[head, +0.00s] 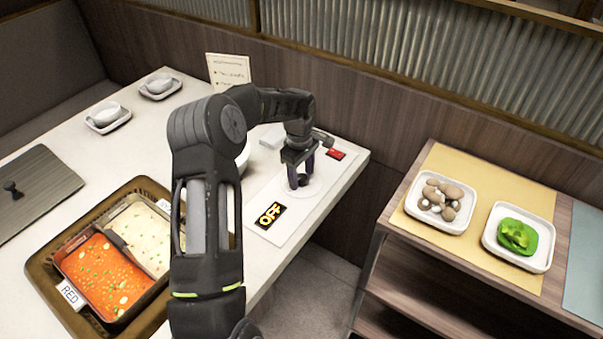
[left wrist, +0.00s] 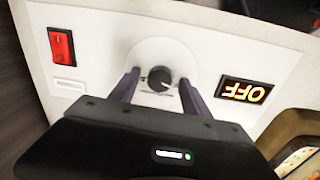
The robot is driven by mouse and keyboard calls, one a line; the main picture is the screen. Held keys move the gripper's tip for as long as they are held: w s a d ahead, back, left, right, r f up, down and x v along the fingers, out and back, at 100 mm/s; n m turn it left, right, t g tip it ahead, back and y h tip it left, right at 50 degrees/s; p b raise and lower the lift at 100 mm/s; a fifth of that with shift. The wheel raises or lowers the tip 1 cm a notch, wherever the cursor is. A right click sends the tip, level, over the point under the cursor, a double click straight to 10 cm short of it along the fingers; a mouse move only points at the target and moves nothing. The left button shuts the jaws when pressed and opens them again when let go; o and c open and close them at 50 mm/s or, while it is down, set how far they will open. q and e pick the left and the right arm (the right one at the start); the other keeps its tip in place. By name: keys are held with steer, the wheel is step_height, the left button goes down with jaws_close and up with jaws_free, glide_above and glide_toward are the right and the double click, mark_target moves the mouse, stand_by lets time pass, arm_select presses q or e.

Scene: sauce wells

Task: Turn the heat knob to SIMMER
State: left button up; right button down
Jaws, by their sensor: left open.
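The heat knob is a small dark round knob (left wrist: 160,77) on a pale round dial plate (left wrist: 150,52) in the left wrist view. In the head view the dial plate (head: 309,189) shows under my left gripper, which largely hides the knob. My left gripper (head: 300,182) is open, its fingers pointing down at the panel. In the left wrist view the two fingers (left wrist: 158,88) stand on either side of the knob, with gaps visible. The display beside the dial reads OFF (head: 270,215) and also shows upside down in the left wrist view (left wrist: 244,91). My right gripper is not in view.
A red rocker switch (left wrist: 61,46) sits on the panel on the other side of the dial. A two-part pot (head: 112,262) with red and white broth stands left of my arm. A side shelf holds mushrooms (head: 441,198) and greens (head: 517,236) on white plates.

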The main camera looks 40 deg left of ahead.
arm_select(q)
jaws_close()
stand_by(0.7)
